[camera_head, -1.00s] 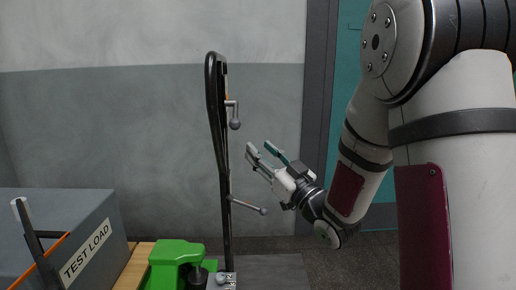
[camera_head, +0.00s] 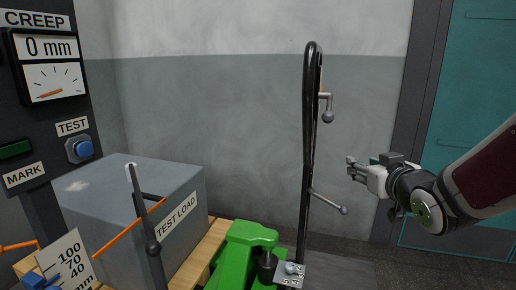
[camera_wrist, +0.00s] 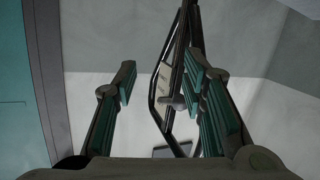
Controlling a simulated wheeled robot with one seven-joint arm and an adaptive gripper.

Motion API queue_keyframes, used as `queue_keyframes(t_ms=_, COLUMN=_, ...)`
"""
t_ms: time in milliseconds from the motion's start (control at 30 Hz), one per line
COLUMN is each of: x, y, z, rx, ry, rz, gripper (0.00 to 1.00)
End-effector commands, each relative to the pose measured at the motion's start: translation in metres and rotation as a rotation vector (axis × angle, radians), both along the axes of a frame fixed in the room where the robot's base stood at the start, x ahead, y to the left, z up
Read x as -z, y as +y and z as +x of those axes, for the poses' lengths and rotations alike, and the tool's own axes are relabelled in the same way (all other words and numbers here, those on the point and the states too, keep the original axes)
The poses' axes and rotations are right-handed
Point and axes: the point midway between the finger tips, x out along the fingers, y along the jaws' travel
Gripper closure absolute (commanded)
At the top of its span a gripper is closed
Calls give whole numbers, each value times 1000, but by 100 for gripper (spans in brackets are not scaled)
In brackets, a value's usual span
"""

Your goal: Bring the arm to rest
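My gripper (camera_head: 362,170) is in the right half of the head view, right of the black handle frame (camera_head: 308,150) and apart from it in the picture. It points left, with my arm reaching in from the right edge. In the wrist view the two fingers (camera_wrist: 160,95) with green pads stand wide apart with nothing held between them. The black handle frame (camera_wrist: 178,75) shows beyond them, partly behind the right finger.
A green pallet truck body (camera_head: 240,255) stands below the handle. A grey block marked TEST LOAD (camera_head: 140,205) rests on wooden boards (camera_head: 208,250). A CREEP panel (camera_head: 45,100) reading 0 mm is at left. A teal door (camera_head: 470,120) is at right.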

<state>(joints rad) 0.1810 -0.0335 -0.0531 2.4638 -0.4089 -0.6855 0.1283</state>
Motion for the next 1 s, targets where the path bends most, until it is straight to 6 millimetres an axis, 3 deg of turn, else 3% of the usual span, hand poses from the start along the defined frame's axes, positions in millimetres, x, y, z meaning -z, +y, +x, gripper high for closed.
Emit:
queue_keyframes(t_ms=267, x=25, y=-4, z=-74, rx=133, ry=347, rz=-11, gripper=62)
queue_keyframes(t_ms=467, x=46, y=5, z=-151, rx=188, ry=616, rz=11, gripper=62)
queue_keyframes(t_ms=700, x=64, y=28, z=-259, rx=195, ry=939, rz=50, gripper=62)
queue_keyframes(t_ms=1000, x=70, y=53, z=-360, rx=153, ry=1218, rz=73, gripper=62)
